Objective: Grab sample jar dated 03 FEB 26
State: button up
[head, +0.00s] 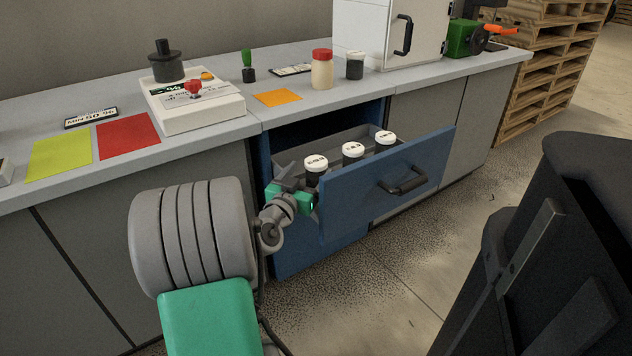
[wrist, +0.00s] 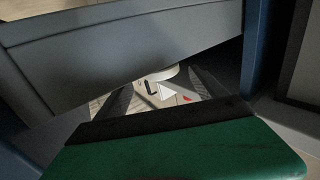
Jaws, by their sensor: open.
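Three dark jars with white lids stand in a row in the pulled-out blue drawer: a left jar (head: 315,165), a middle jar (head: 353,152) and a right jar (head: 386,140). Their lids carry dark print too small to read, so I cannot tell which is dated 03 FEB 26. My gripper (head: 300,199) is at the drawer's left side, low beside the left jar; its fingertips are hidden in the head view. In the wrist view my gripper (wrist: 160,92) is open, with pale shapes between its dark fingers that I cannot identify. It holds no jar.
The drawer (head: 420,166) has a dark handle. On the counter above stand a red-lidded jar (head: 322,72), a dark jar with a white lid (head: 355,66) and a white scale-like device (head: 190,103). A large black object (head: 560,240) fills the right foreground.

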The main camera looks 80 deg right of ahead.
aim_at(312, 168)
jog(key=d, duration=0.3)
jog(key=d+b, duration=0.1)
jog(key=d, duration=0.1)
jog(key=shift+s+d+f, duration=0.1)
jog(key=shift+s, duration=0.15)
jog(key=shift+c, duration=0.5)
jog(key=c, duration=1.5)
